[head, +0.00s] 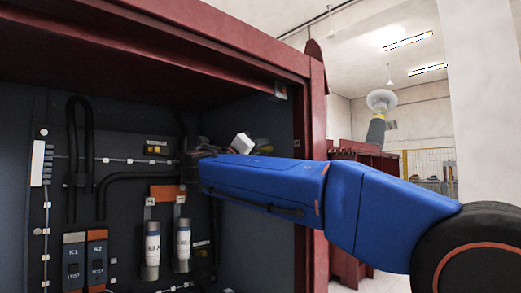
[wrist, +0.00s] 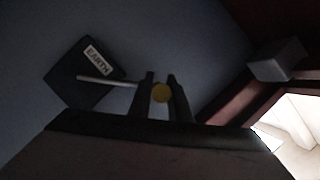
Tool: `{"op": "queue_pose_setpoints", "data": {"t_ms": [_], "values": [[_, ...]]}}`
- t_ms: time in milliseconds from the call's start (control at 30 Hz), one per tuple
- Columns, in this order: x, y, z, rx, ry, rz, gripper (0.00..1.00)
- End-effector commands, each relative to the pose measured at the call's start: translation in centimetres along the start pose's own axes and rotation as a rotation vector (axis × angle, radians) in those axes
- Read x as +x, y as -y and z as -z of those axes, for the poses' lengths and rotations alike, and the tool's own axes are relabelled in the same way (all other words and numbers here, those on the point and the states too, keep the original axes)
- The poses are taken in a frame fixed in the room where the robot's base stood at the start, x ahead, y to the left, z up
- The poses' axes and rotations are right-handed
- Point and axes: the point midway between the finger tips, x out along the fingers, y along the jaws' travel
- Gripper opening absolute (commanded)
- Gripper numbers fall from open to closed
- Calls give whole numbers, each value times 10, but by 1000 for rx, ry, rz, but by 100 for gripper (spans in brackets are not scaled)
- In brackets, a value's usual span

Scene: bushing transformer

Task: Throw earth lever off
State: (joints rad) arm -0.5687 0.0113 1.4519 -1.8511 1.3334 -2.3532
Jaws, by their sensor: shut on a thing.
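The red cabinet frame (head: 317,120) stands close to my arm on the right and above. Inside are black cables (head: 78,150), two cylindrical fuses (head: 152,245) and the K1 (head: 74,262) and K2 (head: 97,262) modules. A grey block (wrist: 277,60) is at the right in the wrist view.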

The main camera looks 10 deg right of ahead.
Motion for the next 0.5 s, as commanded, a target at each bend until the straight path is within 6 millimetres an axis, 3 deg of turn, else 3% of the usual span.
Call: {"op": "queue_pose_setpoints", "data": {"t_ms": [267, 300, 367, 500], "values": [[1, 0, 1, -1, -1, 0, 0], [1, 0, 1, -1, -1, 0, 19], [1, 0, 1, -1, -1, 0, 34], [0, 0, 0, -1, -1, 0, 36]]}}
